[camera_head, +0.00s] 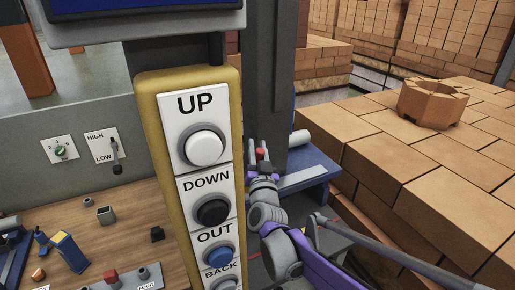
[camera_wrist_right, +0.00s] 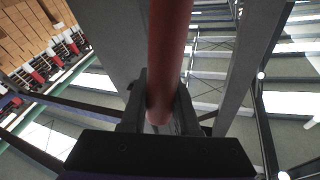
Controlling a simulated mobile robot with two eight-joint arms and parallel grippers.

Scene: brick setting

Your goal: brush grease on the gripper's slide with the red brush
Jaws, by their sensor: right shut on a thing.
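My right gripper (camera_head: 260,157) is at the end of the grey and purple arm, just right of the yellow button panel, small and partly hidden. In the right wrist view, its dark fingers (camera_wrist_right: 160,108) are closed on a thick red handle (camera_wrist_right: 170,45), which I take to be the red brush. The handle's far end runs out of the picture, and no bristles show. In the head view only a small red bit shows at the gripper. Behind it is a blue part with a flat grey strip (camera_head: 303,179); I cannot tell if this is the slide. My left gripper is not seen.
The yellow panel (camera_head: 148,130) with UP, DOWN, OUT and BACK buttons stands close in front. A grey column (camera_head: 270,75) rises behind the gripper. Stacked bricks (camera_head: 410,175) fill the right. A wooden bench (camera_head: 150,207) with small tools is at left.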

